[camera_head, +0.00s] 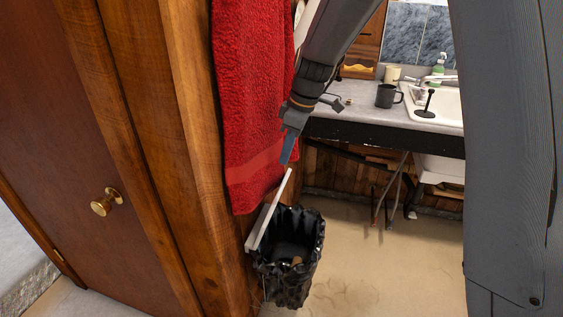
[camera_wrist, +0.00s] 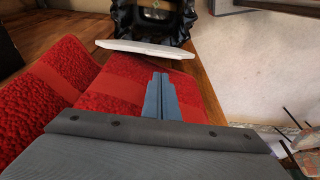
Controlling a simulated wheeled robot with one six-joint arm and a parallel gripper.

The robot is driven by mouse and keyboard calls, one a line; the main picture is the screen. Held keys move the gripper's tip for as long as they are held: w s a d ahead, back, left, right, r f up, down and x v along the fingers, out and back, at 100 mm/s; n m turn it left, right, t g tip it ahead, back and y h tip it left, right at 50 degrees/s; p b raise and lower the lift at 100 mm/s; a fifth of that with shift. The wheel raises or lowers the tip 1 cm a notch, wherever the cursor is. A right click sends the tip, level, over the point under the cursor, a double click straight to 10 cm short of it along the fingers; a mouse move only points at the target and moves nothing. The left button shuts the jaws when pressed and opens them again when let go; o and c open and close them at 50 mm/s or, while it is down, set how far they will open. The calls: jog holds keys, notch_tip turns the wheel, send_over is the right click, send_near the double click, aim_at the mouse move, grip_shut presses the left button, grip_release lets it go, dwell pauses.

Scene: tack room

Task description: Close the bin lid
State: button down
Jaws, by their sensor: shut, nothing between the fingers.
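The bin (camera_head: 290,272), lined with a crumpled black bag, stands on the floor against the wooden cabinet side. Its pale lid (camera_head: 268,212) is raised on edge at the bin's left side, so the bin is open with something light inside. In the wrist view the bin (camera_wrist: 186,28) is at the top and the white lid (camera_wrist: 146,48) lies just ahead of my fingers. My gripper (camera_head: 287,160) is shut and empty, pointing down just above the lid's upper end. My gripper (camera_wrist: 161,78) appears a little short of the lid; I cannot tell whether they touch.
A red towel (camera_head: 250,110) hangs beside my gripper on its left. A wooden door with a brass knob (camera_head: 105,202) is at left. A grey counter (camera_head: 365,122) holds a dark mug (camera_head: 387,95) and sink (camera_head: 447,103). Floor right of the bin is clear.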

jog(key=p, duration=0.2)
send_over(275, 203)
jog(key=w+d, duration=0.1)
jog(key=w, duration=0.4)
notch_tip(275, 203, down, 9)
jog(key=shift+s+d, duration=0.1)
jog(key=shift+f, duration=0.1)
